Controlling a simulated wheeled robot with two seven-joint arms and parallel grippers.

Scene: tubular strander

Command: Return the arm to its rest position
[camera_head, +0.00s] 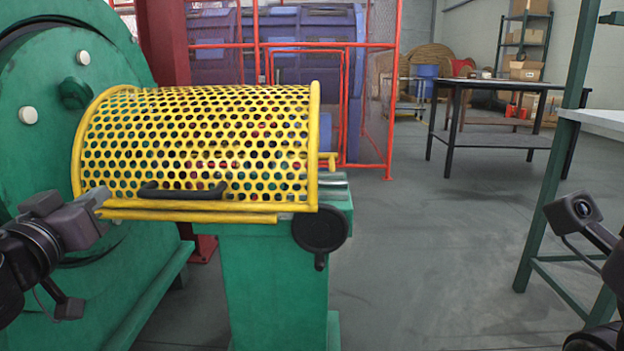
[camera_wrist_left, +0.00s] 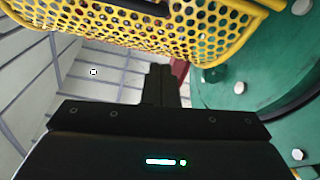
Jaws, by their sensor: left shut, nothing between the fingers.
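My left gripper (camera_head: 100,203) is at the left of the head view, beside the lower left corner of the yellow perforated guard (camera_head: 200,140). Its fingers are shut and empty. In the left wrist view the shut fingers (camera_wrist_left: 161,85) point toward the guard (camera_wrist_left: 190,30), whose black handle shows at the top. I cannot tell whether the gripper touches the guard. The guard lies down over the green machine (camera_head: 270,285). Parts of my right arm show at the right edge, but its fingertips are out of the picture.
A large green round housing (camera_head: 50,110) stands close at the left. A green-legged table (camera_head: 590,122) is at the right, near my right arm. A dark table (camera_head: 490,85) and a red mesh fence (camera_head: 385,100) stand farther back. The grey floor between is clear.

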